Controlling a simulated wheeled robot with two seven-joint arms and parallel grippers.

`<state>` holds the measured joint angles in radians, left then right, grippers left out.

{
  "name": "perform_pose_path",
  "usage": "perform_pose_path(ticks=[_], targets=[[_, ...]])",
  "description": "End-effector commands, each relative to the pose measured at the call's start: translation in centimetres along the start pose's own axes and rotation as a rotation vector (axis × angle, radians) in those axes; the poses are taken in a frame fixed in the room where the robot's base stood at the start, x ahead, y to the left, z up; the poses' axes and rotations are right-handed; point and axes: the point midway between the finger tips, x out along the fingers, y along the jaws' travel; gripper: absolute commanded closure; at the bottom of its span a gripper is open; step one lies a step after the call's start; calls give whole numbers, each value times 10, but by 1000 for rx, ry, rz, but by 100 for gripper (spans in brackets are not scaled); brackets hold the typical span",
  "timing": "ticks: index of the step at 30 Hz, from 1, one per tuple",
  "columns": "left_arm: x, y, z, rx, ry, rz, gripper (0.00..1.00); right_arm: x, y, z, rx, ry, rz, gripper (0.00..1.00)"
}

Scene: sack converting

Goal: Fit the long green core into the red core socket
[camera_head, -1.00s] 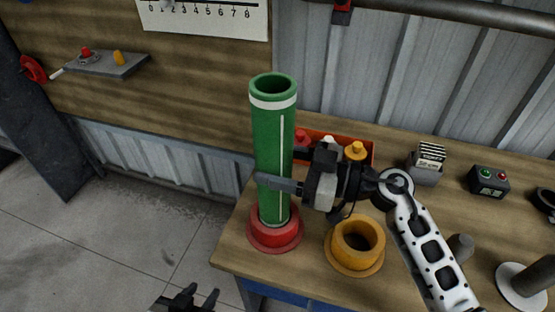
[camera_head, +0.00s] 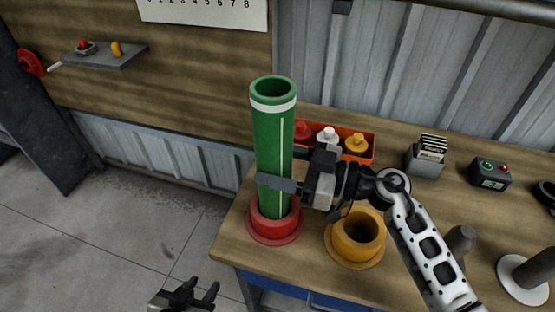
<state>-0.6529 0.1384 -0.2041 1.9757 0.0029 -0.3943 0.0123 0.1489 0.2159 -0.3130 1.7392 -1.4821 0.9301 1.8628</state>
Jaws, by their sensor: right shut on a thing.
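The long green core (camera_head: 271,140) is an upright tube with a white band near its top and a white stripe down its side. Its lower end is inside the ring of the red core socket (camera_head: 276,234) at the bench's left front corner. Whether it touches the bottom is hidden. My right gripper (camera_head: 282,170) comes in from the right and is shut around the core's middle. My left gripper (camera_head: 198,298) is low at the picture's bottom edge, open and empty, in front of the bench and away from the core.
An orange socket (camera_head: 356,240), empty, stands right of the red one. Behind is an orange tray (camera_head: 366,154) with red, white and yellow-capped bottles. A card holder (camera_head: 427,160) and a button box (camera_head: 490,174) stand further right. Bare floor lies left of the bench.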

Motion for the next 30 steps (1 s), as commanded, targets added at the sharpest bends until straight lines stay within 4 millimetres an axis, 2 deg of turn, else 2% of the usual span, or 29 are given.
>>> perform_pose_path(ticks=[27, 28, 30], targets=[[6, 0, 7, 0, 0, 0, 64, 0, 0, 22, -1, 3, 0, 85], [6, 0, 7, 0, 0, 0, 64, 0, 0, 21, -1, 3, 0, 40], [5, 0, 7, 0, 0, 0, 64, 0, 0, 21, -1, 3, 0, 21]])
